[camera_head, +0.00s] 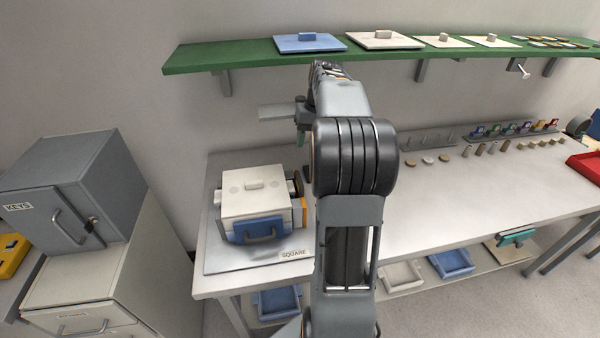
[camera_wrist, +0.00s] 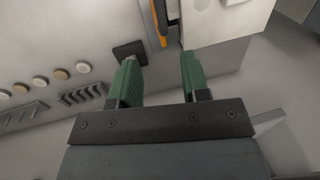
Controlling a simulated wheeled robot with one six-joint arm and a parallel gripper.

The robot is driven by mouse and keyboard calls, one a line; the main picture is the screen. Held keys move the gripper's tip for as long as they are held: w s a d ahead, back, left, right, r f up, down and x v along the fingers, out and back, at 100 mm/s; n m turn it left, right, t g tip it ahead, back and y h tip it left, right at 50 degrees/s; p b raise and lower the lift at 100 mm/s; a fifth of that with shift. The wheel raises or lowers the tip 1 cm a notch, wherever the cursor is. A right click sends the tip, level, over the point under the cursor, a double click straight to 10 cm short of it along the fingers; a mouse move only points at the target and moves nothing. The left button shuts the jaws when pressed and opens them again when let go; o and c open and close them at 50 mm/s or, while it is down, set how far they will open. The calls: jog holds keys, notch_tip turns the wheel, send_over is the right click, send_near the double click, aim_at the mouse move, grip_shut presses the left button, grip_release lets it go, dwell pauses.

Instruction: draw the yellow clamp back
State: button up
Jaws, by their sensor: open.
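The furnace (camera_head: 255,200) is a white box on a grey plate marked SQUARE, with a white lid on top and a blue handled front. A yellow-orange part (camera_head: 303,211), which looks like the yellow clamp, runs along its right side. It is partly cut off in the wrist view, as a narrow upright strip (camera_wrist: 158,22) beyond my fingertips. My gripper (camera_wrist: 158,60) is open, its two green fingers apart with nothing between them. In the head view my gripper (camera_head: 301,139) hangs above the furnace's right rear, mostly hidden by my arm.
A dark square piece (camera_wrist: 130,52) lies near the left fingertip. A green shelf (camera_head: 240,54) with lids runs above the bench. Several small discs and pegs stand on the bench (camera_head: 450,200) to the right. A grey cabinet (camera_head: 75,190) stands left.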

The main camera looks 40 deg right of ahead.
aim_at(299, 177)
jog(key=f, duration=0.4)
jog(key=a+f, duration=0.1)
jog(key=f, duration=0.3)
jog(key=w+a+f, duration=0.1)
jog(key=f, duration=0.3)
jog(key=shift+w+a+f, duration=0.1)
jog(key=shift+a+f, duration=0.05)
jog(key=shift+f, duration=0.25)
grip_shut()
